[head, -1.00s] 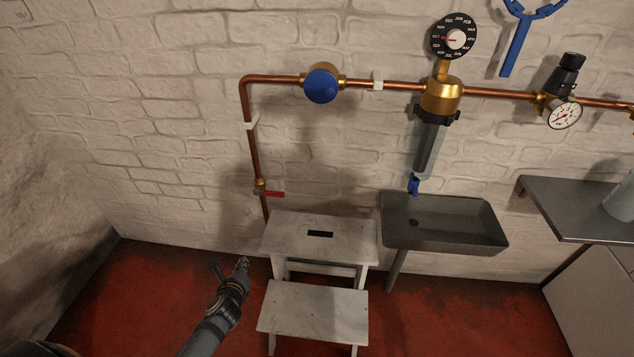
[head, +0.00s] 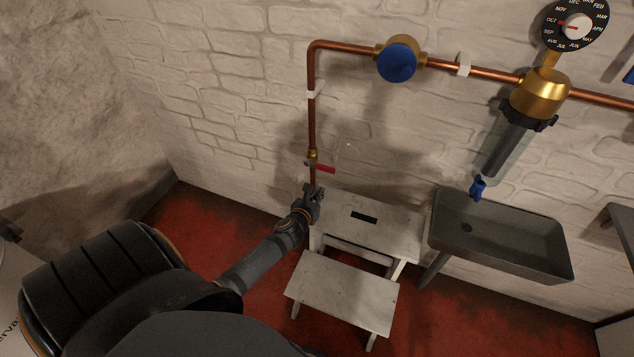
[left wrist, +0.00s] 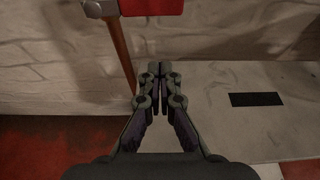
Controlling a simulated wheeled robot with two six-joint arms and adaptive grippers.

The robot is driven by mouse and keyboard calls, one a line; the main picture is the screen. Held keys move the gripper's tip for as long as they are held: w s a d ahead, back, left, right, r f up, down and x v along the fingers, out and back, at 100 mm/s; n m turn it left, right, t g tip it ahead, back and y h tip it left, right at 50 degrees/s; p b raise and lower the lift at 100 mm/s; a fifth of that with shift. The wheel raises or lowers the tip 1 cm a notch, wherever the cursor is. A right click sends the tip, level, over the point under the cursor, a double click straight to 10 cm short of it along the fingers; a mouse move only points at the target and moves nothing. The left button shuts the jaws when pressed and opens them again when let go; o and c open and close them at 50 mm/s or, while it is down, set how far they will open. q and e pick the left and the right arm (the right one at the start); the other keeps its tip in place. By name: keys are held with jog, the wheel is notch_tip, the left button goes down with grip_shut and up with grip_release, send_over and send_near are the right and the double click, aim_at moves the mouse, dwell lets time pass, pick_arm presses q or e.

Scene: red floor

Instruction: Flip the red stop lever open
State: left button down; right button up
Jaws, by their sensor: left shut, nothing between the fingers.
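The red stop lever (head: 322,169) sits on a brass valve low on the vertical copper pipe at the left. Its handle points right, roughly across the pipe. In the left wrist view the red lever (left wrist: 150,6) shows at the top edge, partly cut off by the frame. My left gripper (head: 314,190) is shut and empty, just below the lever in the head view. In the left wrist view its closed fingertips (left wrist: 159,66) are below the lever, apart from it in the picture. My right gripper is not in view.
A grey step stool (head: 385,225) stands against the wall, right beside my left gripper. A dark sink (head: 510,245) is further right. A blue-capped fitting (head: 397,62) and a brass filter (head: 540,95) are on the pipe above. Red floor (head: 185,220) is bare at the left.

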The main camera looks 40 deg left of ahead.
aim_at(320, 166)
pick_arm(q)
jog(key=b+x, duration=0.1)
jog(key=x, duration=0.5)
jog(key=shift+f, duration=0.15)
jog(key=r, duration=0.1)
jog(key=r+p, duration=0.2)
jog(key=r, duration=0.1)
jog(key=shift+s+d, duration=0.1)
jog(key=shift+s, duration=0.2)
jog(key=shift+r, duration=0.15)
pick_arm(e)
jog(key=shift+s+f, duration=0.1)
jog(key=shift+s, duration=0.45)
